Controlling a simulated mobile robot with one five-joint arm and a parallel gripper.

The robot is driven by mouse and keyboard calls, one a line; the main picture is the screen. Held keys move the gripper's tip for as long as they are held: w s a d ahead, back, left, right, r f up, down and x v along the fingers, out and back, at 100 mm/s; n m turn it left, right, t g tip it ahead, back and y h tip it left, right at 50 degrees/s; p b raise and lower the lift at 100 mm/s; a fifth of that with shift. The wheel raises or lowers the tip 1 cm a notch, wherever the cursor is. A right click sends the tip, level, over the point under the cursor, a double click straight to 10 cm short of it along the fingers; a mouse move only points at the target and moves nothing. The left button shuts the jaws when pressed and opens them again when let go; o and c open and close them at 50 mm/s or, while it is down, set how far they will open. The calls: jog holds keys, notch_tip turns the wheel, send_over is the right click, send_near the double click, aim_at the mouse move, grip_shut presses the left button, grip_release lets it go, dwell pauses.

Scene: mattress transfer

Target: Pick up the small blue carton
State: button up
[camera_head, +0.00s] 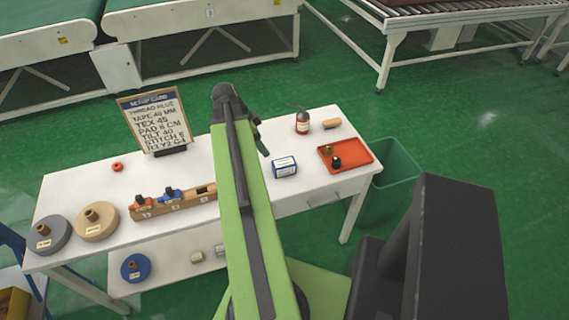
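The small blue carton (285,167) is a blue and white box standing on the white table (195,165), right of my green arm. My gripper (262,145) is at the far end of the arm, above the table and just left of and behind the carton in the picture. Only part of one dark green finger shows past the arm link. The arm hides the rest, so I cannot tell if it is open or shut. The carton looks apart from the gripper.
A red tray (362,160) with small dark items lies right of the carton. A red bottle (302,123) stands behind it. A wooden rack (172,206), tape rolls (97,222) and a setup card (155,122) are at left. A green bin (398,165) stands beyond the right edge.

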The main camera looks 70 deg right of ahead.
aim_at(281, 163)
jog(key=shift+m, duration=0.5)
jog(key=b+x, duration=0.3)
jog(key=x, duration=0.1)
jog(key=s+b+x, duration=0.1)
jog(key=b+x, duration=0.7)
jog(key=shift+s+d+r, duration=0.2)
jog(key=shift+s+d, duration=0.15)
jog(key=shift+s+d+f+b, duration=0.15)
jog(key=shift+f+b, duration=0.15)
jog(key=shift+r, duration=0.1)
jog(key=b+x, duration=0.5)
jog(key=shift+s+f, duration=0.1)
jog(key=shift+f, duration=0.1)
jog(key=shift+r, duration=0.2)
grip_shut()
